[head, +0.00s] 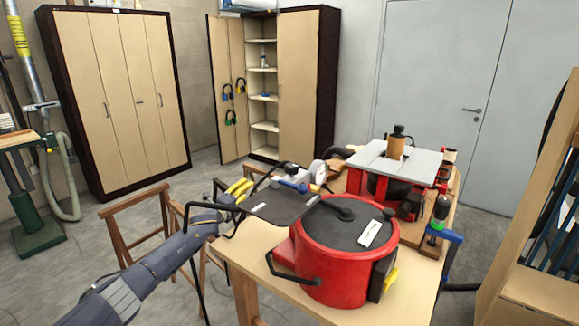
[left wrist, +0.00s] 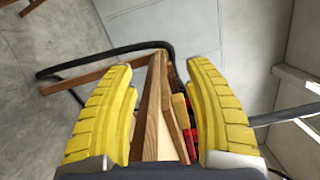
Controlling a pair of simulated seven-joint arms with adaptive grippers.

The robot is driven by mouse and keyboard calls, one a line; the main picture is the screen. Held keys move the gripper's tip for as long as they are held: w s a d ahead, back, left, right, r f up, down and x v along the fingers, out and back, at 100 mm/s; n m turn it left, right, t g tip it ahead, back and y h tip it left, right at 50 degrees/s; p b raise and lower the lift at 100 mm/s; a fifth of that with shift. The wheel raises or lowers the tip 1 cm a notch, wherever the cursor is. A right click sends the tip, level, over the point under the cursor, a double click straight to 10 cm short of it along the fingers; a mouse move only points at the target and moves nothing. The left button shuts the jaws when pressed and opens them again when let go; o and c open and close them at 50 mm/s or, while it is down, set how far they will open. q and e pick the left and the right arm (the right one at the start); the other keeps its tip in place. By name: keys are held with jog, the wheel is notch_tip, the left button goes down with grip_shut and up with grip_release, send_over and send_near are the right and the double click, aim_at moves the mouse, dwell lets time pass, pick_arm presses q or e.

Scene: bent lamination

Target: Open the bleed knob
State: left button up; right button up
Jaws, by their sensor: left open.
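My left gripper (head: 240,188) comes in from the left in the head view, with yellow fingers near the table's back left corner. In the left wrist view my left gripper (left wrist: 160,68) is open, with nothing between its fingers; a wooden edge shows beyond them. A red pot (head: 340,270) with a dark lid (head: 335,222) stands on the table. Behind it are a round pressure gauge (head: 318,172) and a blue and white fitting (head: 292,183), just right of my gripper. I cannot make out which part is the bleed knob. My right gripper is not in view.
The wooden table (head: 262,252) also holds a red-framed machine with a grey top (head: 370,164) and a green and blue fitting (head: 440,212). A dark flat plate on a bent black rod (head: 262,204) lies between my left arm and the pot. Wooden trestles (head: 140,215) stand to the left.

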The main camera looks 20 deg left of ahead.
pick_arm(q)
jog(key=s+d+r+m+g+h, duration=0.1)
jog(key=d+r+m+g+h, duration=0.5)
jog(key=d+r+m, duration=0.7)
jog(key=s+d+r+m+g+h, duration=0.25)
jog(key=d+r+m+h, duration=0.65)
jog(key=d, duration=0.7)
jog(key=s+d+r+m+g+y, duration=0.6)
jog(key=s+d+m+g, duration=0.2)
jog(key=d+m+g, duration=0.1)
notch_tip(320, 180, up, 13)
jog(key=m+y, duration=0.3)
jog(key=y, duration=1)
send_over(292, 165)
jog(key=shift+g, duration=0.25)
notch_tip(292, 165, down, 16)
jog(key=shift+w+r, duration=0.1)
jog(key=shift+w, duration=0.05)
grip_shut()
